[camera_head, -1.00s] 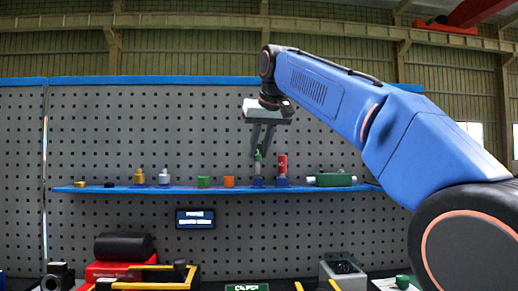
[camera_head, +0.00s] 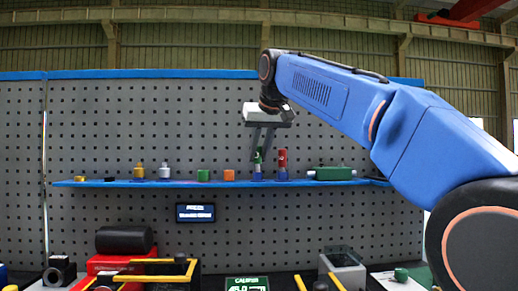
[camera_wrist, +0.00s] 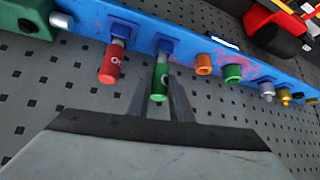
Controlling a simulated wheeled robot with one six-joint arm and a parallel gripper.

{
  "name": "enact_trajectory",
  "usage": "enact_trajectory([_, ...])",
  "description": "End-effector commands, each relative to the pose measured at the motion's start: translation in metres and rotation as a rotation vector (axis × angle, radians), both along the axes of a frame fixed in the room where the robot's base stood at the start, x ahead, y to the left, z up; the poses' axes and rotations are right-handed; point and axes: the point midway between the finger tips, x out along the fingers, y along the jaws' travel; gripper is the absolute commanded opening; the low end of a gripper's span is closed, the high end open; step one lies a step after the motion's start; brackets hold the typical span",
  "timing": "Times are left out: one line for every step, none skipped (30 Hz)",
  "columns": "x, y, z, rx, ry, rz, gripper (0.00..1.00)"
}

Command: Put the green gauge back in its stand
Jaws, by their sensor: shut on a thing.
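My gripper (camera_head: 258,157) is shut on the green gauge (camera_wrist: 159,84) above the blue shelf. The gauge has a green upper part and a pale lower part, and is about upright. Its lower end meets a small blue stand (camera_wrist: 163,46) on the shelf; I cannot tell how deep it sits. In the head view the green gauge's top is nearly level with the red gauge's. The red gauge (camera_head: 283,160) stands in a matching blue stand (camera_wrist: 123,29) just to the right in the head view.
The blue shelf (camera_head: 110,183) runs along a grey pegboard. A small dark display (camera_head: 195,213) hangs below.

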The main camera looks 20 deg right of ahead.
Motion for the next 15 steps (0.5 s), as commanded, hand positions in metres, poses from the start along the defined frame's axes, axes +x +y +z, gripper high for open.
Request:
enact_trajectory([-0.0003, -0.0001, -0.0016, 0.000, 0.000, 0.000, 0.00])
enact_trajectory([-0.0004, -0.0001, -0.0024, 0.000, 0.000, 0.000, 0.00])
enact_trajectory([-0.0005, -0.0001, -0.0037, 0.000, 0.000, 0.000, 0.00])
enact_trajectory([-0.0004, -0.0001, -0.0045, 0.000, 0.000, 0.000, 0.00])
enact_trajectory([-0.0003, 0.0000, -0.0055, 0.000, 0.000, 0.000, 0.00])
enact_trajectory([-0.0003, 0.0000, -0.0069, 0.000, 0.000, 0.000, 0.00])
enact_trajectory([-0.0002, 0.0000, -0.0080, 0.000, 0.000, 0.000, 0.00])
enact_trajectory([0.0000, 0.0000, -0.0084, 0.000, 0.000, 0.000, 0.22])
enact_trajectory([0.0001, 0.0000, -0.0080, 0.000, -0.001, 0.000, 0.31])
enact_trajectory([0.0001, 0.0000, -0.0079, 0.000, -0.001, 0.000, 0.38])
enact_trajectory([0.0001, 0.0000, -0.0079, 0.000, -0.001, 0.000, 0.41])
enact_trajectory([0.0001, 0.0000, -0.0079, 0.000, 0.000, 0.000, 0.41])
enact_trajectory([0.0001, 0.0000, -0.0079, 0.000, 0.000, 0.000, 0.41])
enact_trajectory([0.0001, 0.0000, -0.0079, 0.000, 0.000, 0.000, 0.41])
enact_trajectory([0.0001, 0.0000, -0.0079, 0.000, 0.000, 0.000, 0.41])
